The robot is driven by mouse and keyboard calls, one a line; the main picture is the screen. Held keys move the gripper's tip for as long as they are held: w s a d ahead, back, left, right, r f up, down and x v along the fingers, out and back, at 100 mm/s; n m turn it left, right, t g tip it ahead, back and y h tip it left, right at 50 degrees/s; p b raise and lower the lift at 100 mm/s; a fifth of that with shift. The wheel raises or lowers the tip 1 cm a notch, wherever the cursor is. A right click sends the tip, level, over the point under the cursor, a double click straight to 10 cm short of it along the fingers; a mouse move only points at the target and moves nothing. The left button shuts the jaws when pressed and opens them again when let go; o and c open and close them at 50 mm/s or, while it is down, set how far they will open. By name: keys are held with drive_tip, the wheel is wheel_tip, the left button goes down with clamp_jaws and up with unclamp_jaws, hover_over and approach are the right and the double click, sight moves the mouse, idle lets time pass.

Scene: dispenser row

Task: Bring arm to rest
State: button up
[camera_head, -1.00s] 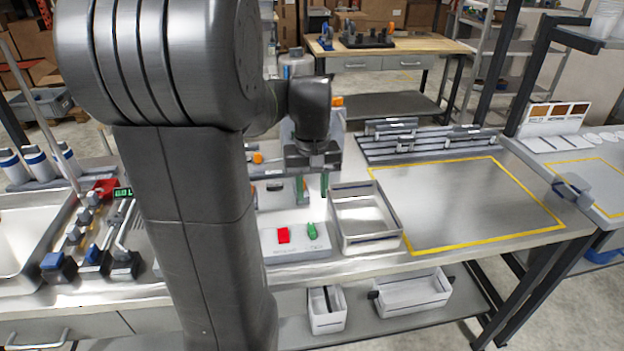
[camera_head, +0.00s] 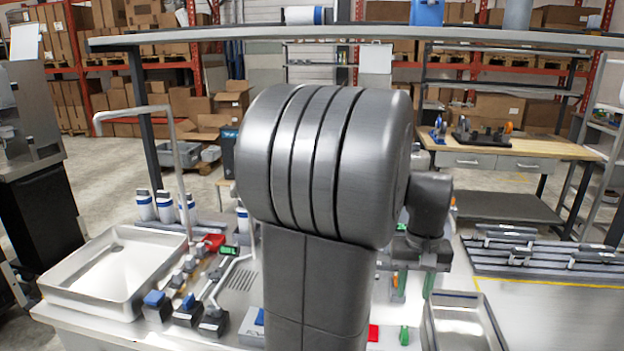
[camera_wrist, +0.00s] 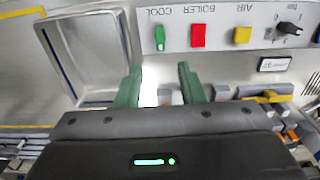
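My gripper (camera_head: 412,284) hangs from the arm above the worktop, just behind the control panel in the head view. In the wrist view, the two green fingers of my gripper (camera_wrist: 160,72) stand apart with a clear gap and nothing held between them. The panel (camera_wrist: 212,14) is ahead of the fingertips in that view, with a green switch (camera_wrist: 160,38), a red switch (camera_wrist: 198,36), a yellow switch (camera_wrist: 242,35) and a black knob (camera_wrist: 289,29). Its labels read upside down. The fingertips appear apart from the switches.
A grey open tray (camera_head: 427,325) stands right of the panel, close to my gripper. A sink (camera_head: 70,283) with a tap and several white bottles (camera_head: 166,207) are at left. A rack of bars (camera_head: 545,252) lies at right. An overhead shelf (camera_head: 250,33) spans the back.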

sight(405, 331)
wheel_tip(405, 331, down, 12)
drive_tip(key=shift+f, duration=0.2)
idle(0.4)
wheel_tip(405, 331, up, 14)
wheel_tip(405, 331, down, 13)
drive_tip(key=shift+f, duration=0.2)
drive_tip(key=shift+f+p, duration=0.3)
drive_tip(key=m+p, duration=0.1)
drive_tip(key=m, duration=0.4)
drive_tip(key=m+p, duration=0.1)
drive_tip(key=m, duration=0.3)
drive_tip(key=shift+r+m, duration=0.1)
drive_tip(key=shift+m, duration=0.2)
wheel_tip(405, 331, up, 11)
drive_tip(key=shift+b, duration=0.45)
